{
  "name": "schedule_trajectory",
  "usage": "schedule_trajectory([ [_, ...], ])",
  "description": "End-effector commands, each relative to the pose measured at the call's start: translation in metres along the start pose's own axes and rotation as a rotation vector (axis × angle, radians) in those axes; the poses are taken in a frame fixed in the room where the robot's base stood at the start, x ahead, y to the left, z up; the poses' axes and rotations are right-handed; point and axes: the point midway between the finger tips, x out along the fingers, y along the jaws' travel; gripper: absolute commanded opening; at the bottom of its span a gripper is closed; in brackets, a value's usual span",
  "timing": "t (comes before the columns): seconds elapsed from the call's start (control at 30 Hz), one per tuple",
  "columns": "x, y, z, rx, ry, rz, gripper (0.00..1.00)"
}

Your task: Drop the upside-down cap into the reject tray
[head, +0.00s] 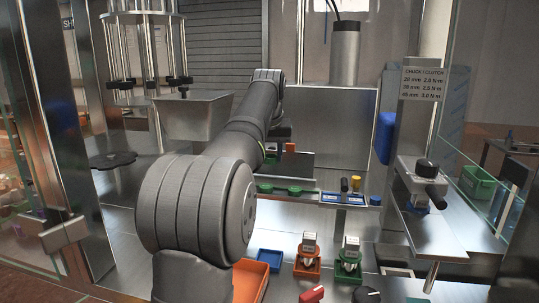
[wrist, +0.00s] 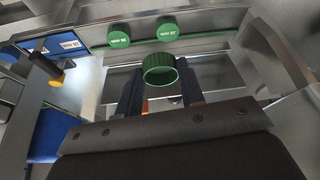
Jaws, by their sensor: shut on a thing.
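A green cap (wrist: 159,70) with a ridged side is between the fingertips of my gripper (wrist: 158,82) in the wrist view. Its open, hollow side faces the camera. My gripper is shut on it, and the cap appears held clear above the metal surface. In the head view my arm hides most of the gripper, and I cannot make out the held cap. An orange-red tray (head: 262,286) at the bottom, partly behind my arm, may be the reject tray; I see no label on it.
A small blue tray (head: 269,260) lies beside the orange-red tray. Orange and green fixtures (head: 307,258) (head: 348,262) stand right of it. A yellow-tipped post (wrist: 47,69) stands left.

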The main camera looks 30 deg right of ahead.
Motion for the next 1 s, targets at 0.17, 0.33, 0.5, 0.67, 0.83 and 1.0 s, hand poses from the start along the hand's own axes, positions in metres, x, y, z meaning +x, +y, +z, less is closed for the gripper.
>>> schedule_trajectory([
  [0.17, -0.008, 0.0, -0.004, 0.0, 0.001, 0.0, 0.15],
  [0.33, -0.016, 0.0, -0.007, 0.0, 0.001, 0.0, 0.15],
  [0.5, -0.023, 0.0, -0.01, 0.0, 0.001, 0.0, 0.15],
  [0.67, -0.026, 0.0, -0.011, 0.0, 0.001, 0.0, 0.15],
  [0.83, -0.025, 0.0, -0.011, 0.0, 0.0, 0.0, 0.15],
  [1.0, -0.025, 0.0, -0.011, 0.0, 0.0, 0.0, 0.15],
])
